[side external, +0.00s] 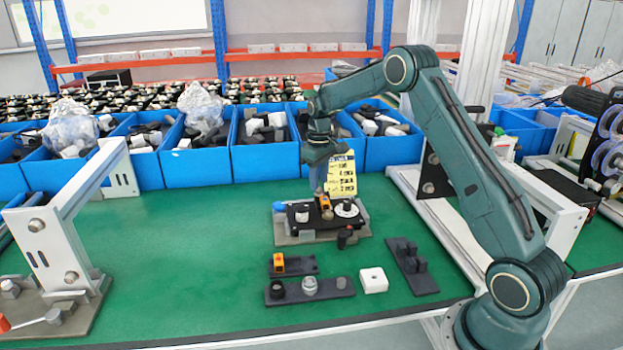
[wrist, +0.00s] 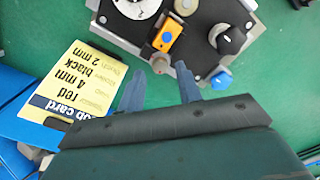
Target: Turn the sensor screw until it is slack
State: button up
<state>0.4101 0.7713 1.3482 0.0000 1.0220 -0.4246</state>
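An orange sensor block (wrist: 165,41) with a blue round spot sits on the black plate of the fixture. A small brownish-grey knob (wrist: 160,65), which looks like the sensor screw, stands at its near end. In the wrist view my gripper (wrist: 159,72) is open, with its two blue-grey fingers apart. The knob lies ahead of the gap between them, with no clear contact. In the side view my gripper (side external: 320,190) points down just above the orange sensor (side external: 326,204); the screw is not distinguishable there.
A yellow job card (side external: 341,173) stands behind. Dark holders (side external: 309,289) and a white block (side external: 373,280) lie in front. Green table (side external: 170,270) is clear at left.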

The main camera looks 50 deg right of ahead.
jog(key=shift+r, duration=1.55)
jog(key=shift+r, duration=0.1)
jog(key=shift+s+a+r, duration=0.1)
jog(key=shift+a+r, duration=0.1)
jog(key=s+a+r+t, duration=0.3)
jog(key=s+a+r, duration=1.1)
jog(key=r, duration=0.2)
jog(key=s+a+f+t, duration=0.1)
jog(key=s+a, duration=0.3)
jog(key=s, duration=0.5)
jog(key=s+a+t, duration=0.1)
jog(key=s+a, duration=0.3)
jog(key=s, duration=0.6)
jog(key=shift+s+f+t, duration=0.15)
jog(key=shift+f+t, duration=0.15)
jog(key=shift+f, duration=0.05)
